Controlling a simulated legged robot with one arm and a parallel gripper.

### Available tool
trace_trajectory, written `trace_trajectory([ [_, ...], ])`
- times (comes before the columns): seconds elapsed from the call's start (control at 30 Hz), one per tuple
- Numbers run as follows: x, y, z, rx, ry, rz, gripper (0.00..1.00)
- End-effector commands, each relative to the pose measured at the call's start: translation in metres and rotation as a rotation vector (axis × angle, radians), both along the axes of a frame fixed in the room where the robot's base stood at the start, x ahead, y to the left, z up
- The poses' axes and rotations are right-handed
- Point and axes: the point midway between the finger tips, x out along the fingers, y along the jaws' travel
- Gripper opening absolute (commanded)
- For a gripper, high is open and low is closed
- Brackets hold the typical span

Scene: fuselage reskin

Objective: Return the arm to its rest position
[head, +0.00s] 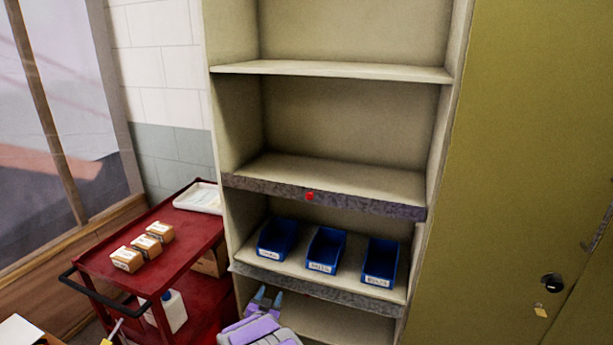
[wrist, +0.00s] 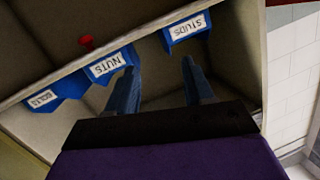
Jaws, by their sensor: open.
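My gripper (head: 265,297) is in front of the shelf unit (head: 335,205), low and left of its middle in the head view. In the wrist view its two blue-grey fingers (wrist: 160,92) stand apart with nothing between them. Three blue bins stand on one shelf: a left bin (head: 277,239), a middle bin (head: 326,250) and a right bin (head: 380,262). In the wrist view their labels read studs (wrist: 187,30), nuts (wrist: 108,68) and a blurred third word (wrist: 43,99). My gripper is apart from the bins, below them in the head view.
A red cart (head: 190,262) stands left of the shelf with several small boxes (head: 143,247) and a white tray (head: 199,197) on top. An olive cabinet (head: 510,150) with a padlock stands at right. A red knob (head: 310,196) sits on a shelf edge. The upper shelves are empty.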

Motion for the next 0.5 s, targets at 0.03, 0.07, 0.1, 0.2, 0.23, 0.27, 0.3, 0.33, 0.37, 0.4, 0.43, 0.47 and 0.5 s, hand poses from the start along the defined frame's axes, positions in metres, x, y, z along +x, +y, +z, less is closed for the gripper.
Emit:
trace_trajectory([
  [0.03, 0.005, -0.001, 0.015, 0.023, 0.03, 0.018, 0.52],
  [0.07, 0.005, -0.001, 0.021, 0.034, 0.053, 0.031, 0.52],
  [0.1, 0.006, -0.001, 0.029, 0.048, 0.086, 0.051, 0.52],
  [0.2, 0.003, -0.002, 0.048, 0.077, 0.165, 0.097, 0.52],
  [0.23, 0.002, -0.002, 0.054, 0.084, 0.188, 0.112, 0.52],
  [0.27, 0.0, -0.002, 0.059, 0.092, 0.213, 0.127, 0.52],
  [0.3, -0.003, -0.004, 0.069, 0.101, 0.24, 0.145, 0.52],
  [0.33, -0.006, -0.005, 0.074, 0.106, 0.266, 0.16, 0.52],
  [0.37, -0.01, -0.006, 0.079, 0.111, 0.289, 0.173, 0.52],
  [0.4, -0.015, -0.008, 0.087, 0.117, 0.321, 0.192, 0.52],
  [0.43, -0.019, -0.01, 0.093, 0.12, 0.343, 0.205, 0.52],
  [0.47, -0.024, -0.012, 0.098, 0.123, 0.368, 0.22, 0.52],
  [0.5, -0.03, -0.015, 0.108, 0.129, 0.395, 0.236, 0.52],
])
